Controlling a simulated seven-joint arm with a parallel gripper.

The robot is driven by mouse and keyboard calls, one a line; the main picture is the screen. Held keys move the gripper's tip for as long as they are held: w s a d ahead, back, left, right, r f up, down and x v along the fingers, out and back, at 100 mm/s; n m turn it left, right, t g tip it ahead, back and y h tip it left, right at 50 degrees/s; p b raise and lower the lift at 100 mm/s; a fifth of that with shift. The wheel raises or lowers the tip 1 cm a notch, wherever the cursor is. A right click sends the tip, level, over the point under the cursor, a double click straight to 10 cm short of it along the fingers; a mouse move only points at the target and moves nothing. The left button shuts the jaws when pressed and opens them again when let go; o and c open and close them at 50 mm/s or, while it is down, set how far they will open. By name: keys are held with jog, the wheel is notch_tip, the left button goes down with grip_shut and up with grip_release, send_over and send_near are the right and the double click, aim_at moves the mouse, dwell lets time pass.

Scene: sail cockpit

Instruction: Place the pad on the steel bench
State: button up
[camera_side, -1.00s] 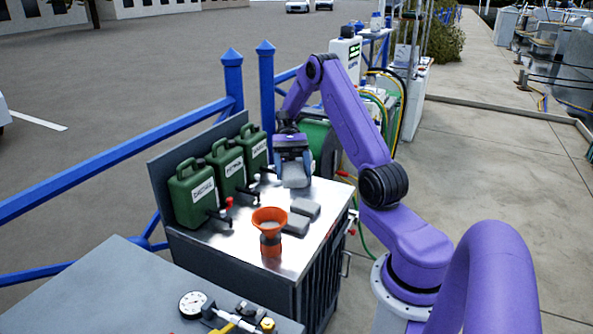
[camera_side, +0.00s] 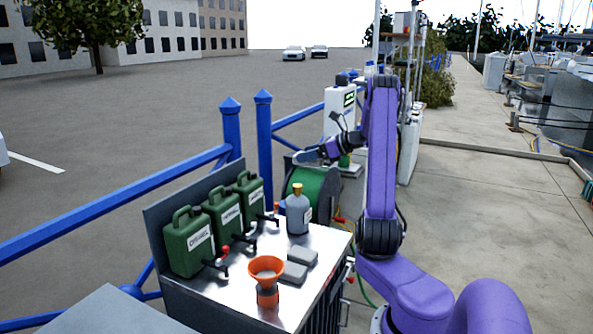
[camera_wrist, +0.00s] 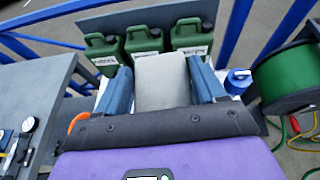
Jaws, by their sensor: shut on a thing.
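The steel bench (camera_side: 228,283) has a bare metal top and stands left of my arm in the side view. Two grey pads (camera_side: 302,255) lie flat on it near its right edge. In the wrist view, my gripper (camera_wrist: 162,88) has its blue fingers on either side of a light grey pad (camera_wrist: 162,78) and is shut on it. In the side view, my gripper (camera_side: 309,155) is raised above the far end of the bench, near the green reel; the held pad is not clear there. The pad and my wrist hide most of the bench top in the wrist view.
Several green jugs (camera_side: 188,240) with taps line the bench's back. A grey bottle (camera_side: 298,212) stands at its far end, and an orange funnel (camera_side: 267,272) at its near end. A green hose reel (camera_side: 312,188) stands beyond. Bare steel shows between the funnel and jugs.

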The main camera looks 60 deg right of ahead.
jog(key=shift+s+d+r+m+h, duration=0.1)
jog(key=shift+s+d+m+h, duration=0.2)
jog(key=shift+d, duration=0.3)
jog(key=shift+s+d+m+h, duration=0.2)
jog(key=shift+d+m+h, duration=0.15)
jog(key=shift+d, duration=0.2)
send_over(312, 245)
notch_tip(312, 245, down, 24)
jog(key=shift+s+f, duration=0.1)
jog(key=shift+f, duration=3.7)
jog(key=shift+f, duration=0.5)
jog(key=o, duration=1.2)
